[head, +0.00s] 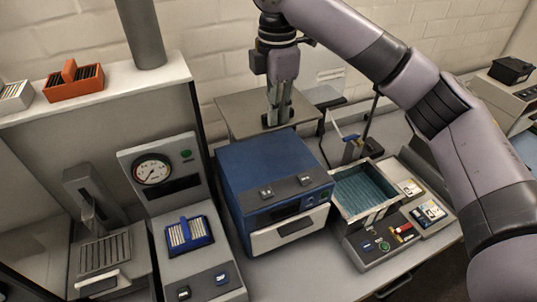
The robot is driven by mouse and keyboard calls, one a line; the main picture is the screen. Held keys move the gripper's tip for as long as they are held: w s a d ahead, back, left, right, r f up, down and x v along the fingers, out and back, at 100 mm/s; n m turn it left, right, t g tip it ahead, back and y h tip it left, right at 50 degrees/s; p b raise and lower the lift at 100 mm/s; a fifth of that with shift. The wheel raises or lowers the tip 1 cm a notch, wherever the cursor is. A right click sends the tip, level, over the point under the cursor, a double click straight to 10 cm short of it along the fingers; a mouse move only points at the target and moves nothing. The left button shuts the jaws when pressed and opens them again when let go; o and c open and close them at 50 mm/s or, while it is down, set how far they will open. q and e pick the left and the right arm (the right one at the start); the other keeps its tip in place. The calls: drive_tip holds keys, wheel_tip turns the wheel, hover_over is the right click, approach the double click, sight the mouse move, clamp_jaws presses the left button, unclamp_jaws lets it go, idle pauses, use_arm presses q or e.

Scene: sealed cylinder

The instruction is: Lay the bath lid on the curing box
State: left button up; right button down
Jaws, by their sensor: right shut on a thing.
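The curing box (262,163), a blue box with a pale front drawer, stands in the middle of the bench. The bath (368,190), an open tank of teal liquid, is just to its right. The bath lid (236,110) looks like the flat grey-brown plate at the back edge of the curing box. My right gripper (278,116) points down at the plate and is shut on its dark handle. I cannot tell whether the plate touches the box or is held above or behind it. My left gripper is out of view.
A gauge unit with a blue rack (189,235) stands left of the box. An orange rack (73,82) sits on the shelf at the upper left. A control panel (383,241) fronts the bath. The bench is bare in front of the curing box.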

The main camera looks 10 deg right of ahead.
sight(276, 126)
wheel_tip(276, 126, down, 5)
drive_tip(key=shift+d+r+p, duration=0.1)
drive_tip(key=shift+r+p, duration=0.05)
drive_tip(key=shift+p, duration=0.35)
drive_tip(key=f, duration=0.1)
drive_tip(key=f+p, duration=0.1)
drive_tip(key=f, duration=0.2)
drive_tip(key=shift+w+a+f, duration=0.2)
drive_tip(key=shift+a+f, duration=0.15)
drive_tip(key=shift+f, duration=0.35)
wheel_tip(276, 126, down, 4)
drive_tip(key=shift+d+f+p, duration=0.1)
drive_tip(key=shift+p, duration=0.85)
drive_tip(key=shift+f, duration=0.15)
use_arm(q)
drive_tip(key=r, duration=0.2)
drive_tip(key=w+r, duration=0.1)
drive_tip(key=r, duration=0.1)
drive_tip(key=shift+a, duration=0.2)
use_arm(e)
drive_tip(key=c, duration=2)
unclamp_jaws()
drive_tip(key=shift+s+f, duration=0.1)
drive_tip(key=shift+c, duration=0.2)
drive_tip(key=o, duration=0.4)
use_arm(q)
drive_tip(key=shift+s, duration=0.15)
